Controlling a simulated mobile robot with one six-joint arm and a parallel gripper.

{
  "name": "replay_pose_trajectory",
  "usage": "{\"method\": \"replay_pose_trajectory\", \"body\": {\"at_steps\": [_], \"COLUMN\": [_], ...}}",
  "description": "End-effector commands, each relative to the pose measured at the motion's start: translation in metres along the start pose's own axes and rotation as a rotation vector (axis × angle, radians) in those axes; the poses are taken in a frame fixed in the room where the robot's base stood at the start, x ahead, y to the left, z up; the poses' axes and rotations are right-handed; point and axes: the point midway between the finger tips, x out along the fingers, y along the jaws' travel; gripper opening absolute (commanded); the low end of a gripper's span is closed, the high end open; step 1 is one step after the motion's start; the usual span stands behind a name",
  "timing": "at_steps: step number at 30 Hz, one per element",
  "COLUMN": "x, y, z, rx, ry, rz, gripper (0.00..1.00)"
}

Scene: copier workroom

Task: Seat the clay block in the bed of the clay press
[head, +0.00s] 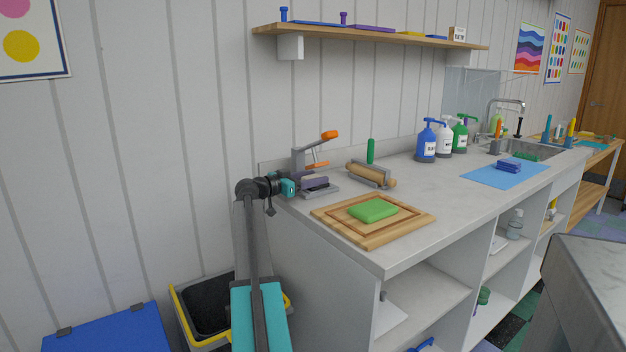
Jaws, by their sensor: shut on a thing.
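The clay press (299,158) stands at the near left end of the counter, with a grey frame, an orange-tipped lever and a flat grey base (322,191). My gripper (291,185) reaches in from the left at the press. It is shut on a purple-grey block with a paler top (316,182), which I take as the clay block. The block is over or on the press base, under the orange part. I cannot tell whether it touches the bed, as the gripper hides its left end.
A wooden board (405,224) with a green slab (374,210) lies in front of the press. Pump bottles (425,142) and a blue mat (507,173) are farther along. A shelf (370,37) hangs above.

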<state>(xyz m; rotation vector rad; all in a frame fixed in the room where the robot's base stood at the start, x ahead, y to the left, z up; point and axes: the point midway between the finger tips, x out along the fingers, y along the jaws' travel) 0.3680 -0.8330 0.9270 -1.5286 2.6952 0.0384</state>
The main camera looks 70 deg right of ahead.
Motion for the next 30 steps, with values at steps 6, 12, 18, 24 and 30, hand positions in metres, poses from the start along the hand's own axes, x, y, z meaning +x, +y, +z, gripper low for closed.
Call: {"method": "replay_pose_trajectory", "body": {"at_steps": [6, 12, 18, 24, 30], "x": [0.0002, 0.0002, 0.0002, 0.0002, 0.0001], "y": [0.0, 0.0, 0.0, 0.0, 0.0], "z": [0.0027, 0.0033, 0.0035, 0.0041, 0.004], "rx": [0.0, 0.0, 0.0, 0.0, 0.0], "ry": [0.001, 0.001, 0.0, 0.0, 0.0], "rz": [0.0, 0.0, 0.0, 0.0, 0.0], "gripper": [0.26, 0.63, 0.73, 0.86, 0.86]}}
